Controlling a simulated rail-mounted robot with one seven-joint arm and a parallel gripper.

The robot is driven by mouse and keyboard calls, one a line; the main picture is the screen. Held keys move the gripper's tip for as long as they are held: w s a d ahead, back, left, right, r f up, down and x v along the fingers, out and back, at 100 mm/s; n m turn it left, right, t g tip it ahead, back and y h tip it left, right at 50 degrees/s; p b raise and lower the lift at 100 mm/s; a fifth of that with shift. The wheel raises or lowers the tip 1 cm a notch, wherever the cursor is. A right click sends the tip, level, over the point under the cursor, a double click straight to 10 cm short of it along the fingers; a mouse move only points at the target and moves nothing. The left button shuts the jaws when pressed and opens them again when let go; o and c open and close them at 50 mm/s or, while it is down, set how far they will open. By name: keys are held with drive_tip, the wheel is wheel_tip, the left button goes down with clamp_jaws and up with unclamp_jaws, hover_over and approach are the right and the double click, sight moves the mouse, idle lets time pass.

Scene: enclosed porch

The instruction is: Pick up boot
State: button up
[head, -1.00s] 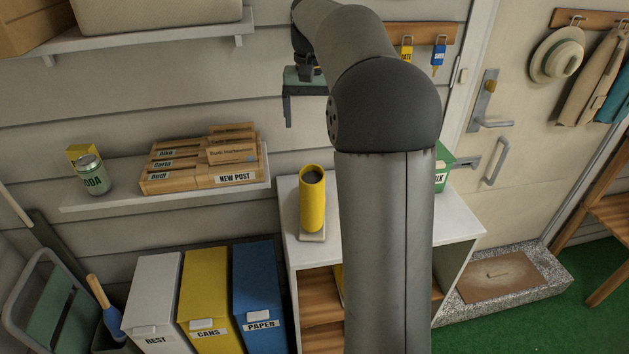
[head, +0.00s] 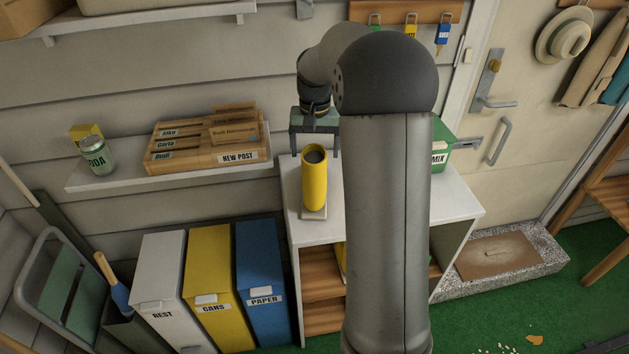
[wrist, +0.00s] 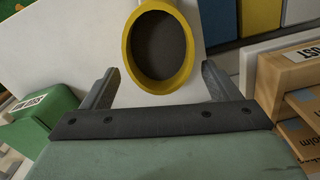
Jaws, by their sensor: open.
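The yellow boot (head: 314,185) stands upright on a pale flat piece on top of the white cabinet (head: 400,222). It shows as a tall yellow tube with a dark round opening. My gripper (head: 316,152) is open and empty, pointing down just behind and above the boot's top. In the wrist view, the boot (wrist: 128,50) shows its open top between and beyond my two fingertips (wrist: 160,70). The fingers look apart from it. The boot's lower part is hidden in the wrist view.
A green box (head: 441,155) stands on the cabinet at the right, partly behind my arm. A wall shelf (head: 100,181) holds a wooden post tray (head: 190,158) and a can (head: 98,157) at the left. Several bins, including a blue one (head: 260,270), stand below.

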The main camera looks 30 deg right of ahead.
drive_tip(key=shift+f, duration=1.5)
drive_tip(key=c, duration=1.6)
drive_tip(key=shift+r, duration=0.1)
